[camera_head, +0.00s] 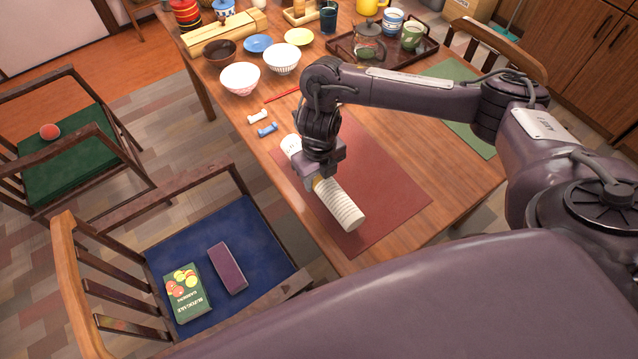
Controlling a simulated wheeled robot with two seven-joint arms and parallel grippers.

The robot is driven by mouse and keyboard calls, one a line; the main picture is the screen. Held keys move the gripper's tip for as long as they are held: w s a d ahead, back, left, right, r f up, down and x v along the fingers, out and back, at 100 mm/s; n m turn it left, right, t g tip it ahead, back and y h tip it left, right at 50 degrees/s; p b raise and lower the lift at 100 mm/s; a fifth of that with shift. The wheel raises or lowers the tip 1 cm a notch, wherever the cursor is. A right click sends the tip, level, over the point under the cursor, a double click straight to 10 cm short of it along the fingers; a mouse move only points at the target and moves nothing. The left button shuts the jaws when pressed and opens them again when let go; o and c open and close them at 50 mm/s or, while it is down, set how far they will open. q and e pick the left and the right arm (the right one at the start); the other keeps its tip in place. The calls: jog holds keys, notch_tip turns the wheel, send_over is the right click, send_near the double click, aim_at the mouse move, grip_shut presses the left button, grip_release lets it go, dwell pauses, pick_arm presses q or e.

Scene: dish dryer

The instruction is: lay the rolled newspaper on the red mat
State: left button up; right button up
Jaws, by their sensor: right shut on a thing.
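The rolled newspaper (342,206) is a pale printed roll with a tan band near its middle. It lies slantwise over the left part of the red mat (385,190) on the wooden table. Its upper left end reaches the mat's left edge. My right gripper (318,182) points down and is shut around the roll's middle, hiding part of it. I cannot tell whether the roll touches the mat or is held just above it. My left gripper does not show.
Two chopstick rests (267,130), a red chopstick (282,94) and bowls (240,78) stand beyond the mat. A dark tray (345,45) with a teapot and cups is at the back. A green mat (462,125) lies right. A blue-seated chair (225,238) stands left of the table.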

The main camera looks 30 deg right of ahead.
jog(key=shift+f+b, duration=0.3)
jog(key=shift+f, duration=1)
jog(key=shift+f, duration=0.2)
jog(key=o, duration=1.1)
jog(key=shift+c, duration=0.2)
jog(key=shift+r, duration=0.1)
notch_tip(320, 180, up, 12)
jog(key=p, duration=0.4)
jog(key=shift+r, duration=0.15)
